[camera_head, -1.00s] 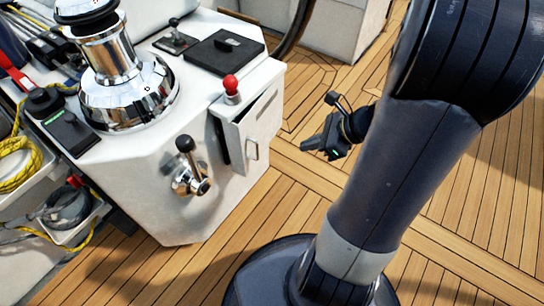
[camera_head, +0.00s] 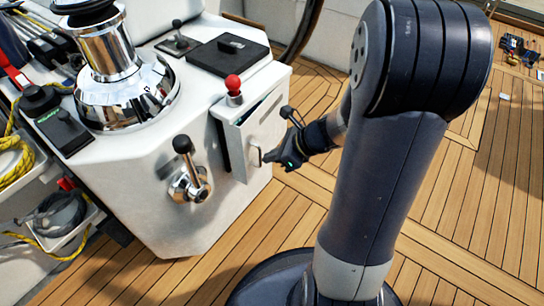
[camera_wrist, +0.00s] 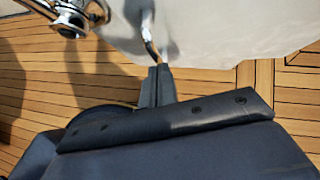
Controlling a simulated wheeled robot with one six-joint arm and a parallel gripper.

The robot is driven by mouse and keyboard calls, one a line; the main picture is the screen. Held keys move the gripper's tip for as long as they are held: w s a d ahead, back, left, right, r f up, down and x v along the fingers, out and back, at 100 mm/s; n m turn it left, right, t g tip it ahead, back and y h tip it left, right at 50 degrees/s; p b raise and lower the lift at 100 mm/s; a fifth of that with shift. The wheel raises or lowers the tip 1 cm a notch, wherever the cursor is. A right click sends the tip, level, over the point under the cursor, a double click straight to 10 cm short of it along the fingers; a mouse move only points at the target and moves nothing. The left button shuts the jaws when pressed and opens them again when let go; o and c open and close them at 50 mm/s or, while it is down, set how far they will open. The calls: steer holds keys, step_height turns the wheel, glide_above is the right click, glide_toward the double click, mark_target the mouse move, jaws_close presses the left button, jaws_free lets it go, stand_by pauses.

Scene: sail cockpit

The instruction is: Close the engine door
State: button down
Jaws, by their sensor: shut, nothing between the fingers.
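The engine door (camera_head: 240,135) is a white panel on the side of the white cockpit console. It stands ajar, with a dark gap along its left edge, and carries a small metal handle (camera_head: 255,157). My gripper (camera_head: 268,158) is shut and empty, with its tips close beside the handle at the door's right side. In the wrist view my shut fingers (camera_wrist: 158,70) point at a thin metal piece, seemingly the handle (camera_wrist: 149,38), in front of a white surface. I cannot tell whether they touch it.
A chrome lever with a black knob (camera_head: 187,165) sticks out left of the door. A red-knobbed lever (camera_head: 233,88) stands above it. A chrome winch (camera_head: 122,85) tops the console (camera_head: 140,175).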

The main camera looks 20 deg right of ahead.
mark_target(249, 158)
stand_by(0.3)
steer(key=shift+w+a+m+t+h, duration=0.15)
steer(key=shift+w+a+m+t, duration=0.15)
steer(key=shift+a, duration=0.45)
steer(key=shift+w+a+m+t+h, duration=0.2)
steer(key=shift+w+a+m, duration=0.2)
steer(key=shift+a, duration=0.35)
steer(key=shift+a+r, duration=0.1)
